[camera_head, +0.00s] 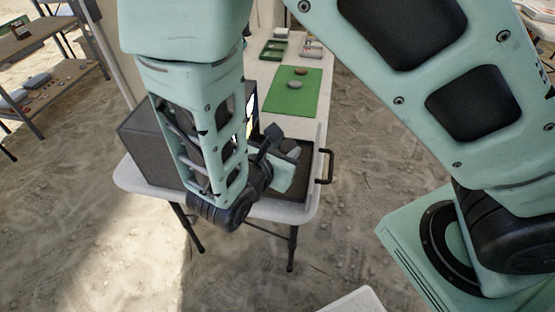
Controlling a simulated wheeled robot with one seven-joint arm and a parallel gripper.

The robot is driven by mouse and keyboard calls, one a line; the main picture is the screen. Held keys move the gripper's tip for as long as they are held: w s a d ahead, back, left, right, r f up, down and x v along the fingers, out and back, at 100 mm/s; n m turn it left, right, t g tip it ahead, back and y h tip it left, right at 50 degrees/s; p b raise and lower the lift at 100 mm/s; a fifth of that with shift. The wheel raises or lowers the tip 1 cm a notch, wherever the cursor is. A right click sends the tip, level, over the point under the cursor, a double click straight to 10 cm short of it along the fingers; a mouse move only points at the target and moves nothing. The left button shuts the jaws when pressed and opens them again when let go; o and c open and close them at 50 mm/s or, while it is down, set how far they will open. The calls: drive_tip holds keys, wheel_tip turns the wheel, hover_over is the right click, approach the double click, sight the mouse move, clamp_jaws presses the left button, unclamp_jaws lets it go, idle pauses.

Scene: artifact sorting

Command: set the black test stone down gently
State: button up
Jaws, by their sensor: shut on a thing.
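My gripper (291,158) is at the near end of the white table, low over the dark tray (309,160) with a black handle. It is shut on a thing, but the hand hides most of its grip. I cannot make out the black test stone clearly, nor whether what is held touches the tray floor. A greyish lump (290,146) shows just beyond the hand; I cannot tell whether it is a stone or part of the gripper.
A dark grey case (155,145) stands left of the tray, partly behind my arm. A green mat (290,101) farther back bears a grey stone (295,85) and a reddish-brown stone (300,71). Green trays (272,50) stand beyond. Shelves (48,75) stand at far left.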

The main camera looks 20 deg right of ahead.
wheel_tip(320, 180, down, 10)
drive_tip(key=shift+r, duration=0.1)
idle(0.4)
drive_tip(key=shift+b, duration=0.3)
drive_tip(key=o, duration=1)
drive_tip(key=shift+c, duration=0.2)
